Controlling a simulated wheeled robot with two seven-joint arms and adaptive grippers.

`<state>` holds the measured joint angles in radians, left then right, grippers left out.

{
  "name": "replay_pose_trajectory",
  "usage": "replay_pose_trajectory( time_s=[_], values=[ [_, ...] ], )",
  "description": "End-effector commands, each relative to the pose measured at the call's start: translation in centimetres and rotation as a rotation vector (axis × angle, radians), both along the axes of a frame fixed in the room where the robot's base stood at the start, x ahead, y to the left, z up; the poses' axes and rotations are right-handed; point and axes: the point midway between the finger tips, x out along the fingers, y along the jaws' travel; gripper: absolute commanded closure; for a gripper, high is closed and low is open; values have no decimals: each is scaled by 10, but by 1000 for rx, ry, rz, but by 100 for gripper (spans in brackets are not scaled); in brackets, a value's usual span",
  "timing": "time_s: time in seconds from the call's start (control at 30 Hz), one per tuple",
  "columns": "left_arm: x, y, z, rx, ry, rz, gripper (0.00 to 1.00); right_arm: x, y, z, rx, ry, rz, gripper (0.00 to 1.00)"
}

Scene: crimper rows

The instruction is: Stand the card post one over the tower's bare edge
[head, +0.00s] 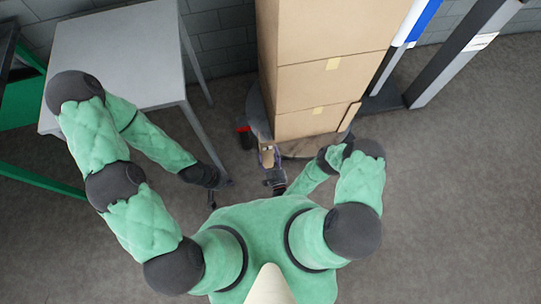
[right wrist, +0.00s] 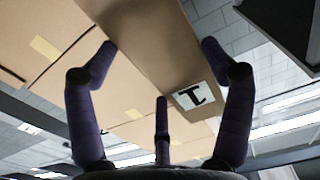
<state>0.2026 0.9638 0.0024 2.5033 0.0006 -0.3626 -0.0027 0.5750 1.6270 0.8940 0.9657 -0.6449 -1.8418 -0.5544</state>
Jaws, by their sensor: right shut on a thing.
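The tower of brown cardboard boxes (head: 318,85) stands at the upper middle of the head view, and its box faces with tape pieces also show in the right wrist view (right wrist: 50,45). The card post one (right wrist: 155,45), a brown cardboard strip with a white label marked with a single bar, lies between my right gripper's fingers (right wrist: 160,52). My right gripper (head: 270,178) is shut on it, close to the tower's near left corner. Whether the post touches the tower is unclear. My left gripper (head: 215,187) hangs away from the tower; its fingers are too small to read.
A grey table (head: 120,50) stands at the upper left, with its leg near my left arm. The tower rests on a round dark base (head: 300,146). A black and red object (head: 244,137) sits beside it. A tall column (head: 460,60) stands at right; the right floor is clear.

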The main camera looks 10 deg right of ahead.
Motion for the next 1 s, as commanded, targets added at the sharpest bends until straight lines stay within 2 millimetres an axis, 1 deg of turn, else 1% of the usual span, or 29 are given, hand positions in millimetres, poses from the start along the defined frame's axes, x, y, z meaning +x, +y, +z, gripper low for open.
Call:
replay_pose_trajectory(
  time_s=[0.03, 1.0],
  values=[
    [0, 0, -4, 0, 0, 0, 100, 3, -1, -4, -1, -2, 0, 75],
    [0, 0, -53, 0, 0, 0, 100, 48, -17, -50, -2, -3, 0, 75]
  ],
)
